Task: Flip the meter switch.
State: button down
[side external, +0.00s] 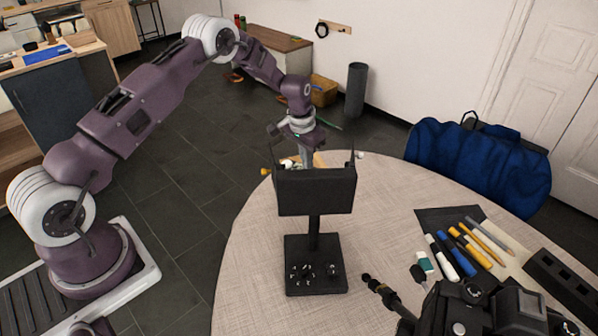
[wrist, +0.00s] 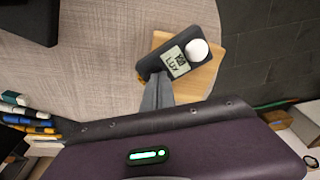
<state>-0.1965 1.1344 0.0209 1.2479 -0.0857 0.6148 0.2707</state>
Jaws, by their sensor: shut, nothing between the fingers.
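The meter (wrist: 161,62) is a dark handheld device with a white dome and a grey display reading LUX. It lies on a light wooden block (wrist: 205,77) in the wrist view. My gripper (wrist: 157,80) is shut and empty, its tips overlapping the lower edge of the meter's left end in the picture. I cannot tell whether they touch it. No switch can be made out on the meter. In the side external view my gripper (side external: 306,160) points down behind a black panel, which hides its tips and most of the meter.
The black panel (side external: 316,192) stands on a post with a square base on the round table (side external: 250,262). Pens (side external: 462,250), a camera (side external: 480,310) and a small tripod part (side external: 385,290) lie at the right. A blue bag (side external: 478,165) is beyond the table edge.

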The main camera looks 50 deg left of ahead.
notch_tip(320, 180, up, 16)
jog(key=s+d, duration=0.2)
jog(key=s, duration=0.1)
jog(key=s+d+r+t, duration=0.2)
jog(key=s+d+r, duration=0.2)
jog(key=s+r, duration=0.65)
jog(key=s+d+r, duration=0.3)
jog(key=s+r, duration=0.4)
jog(key=s, duration=0.4)
jog(key=s+d+f+t, duration=0.1)
jog(key=s+f, duration=0.1)
jog(key=s, duration=1.3)
jog(key=shift+d+f+t, duration=0.2)
jog(key=shift+d+t, duration=0.05)
jog(key=shift+t, duration=0.15)
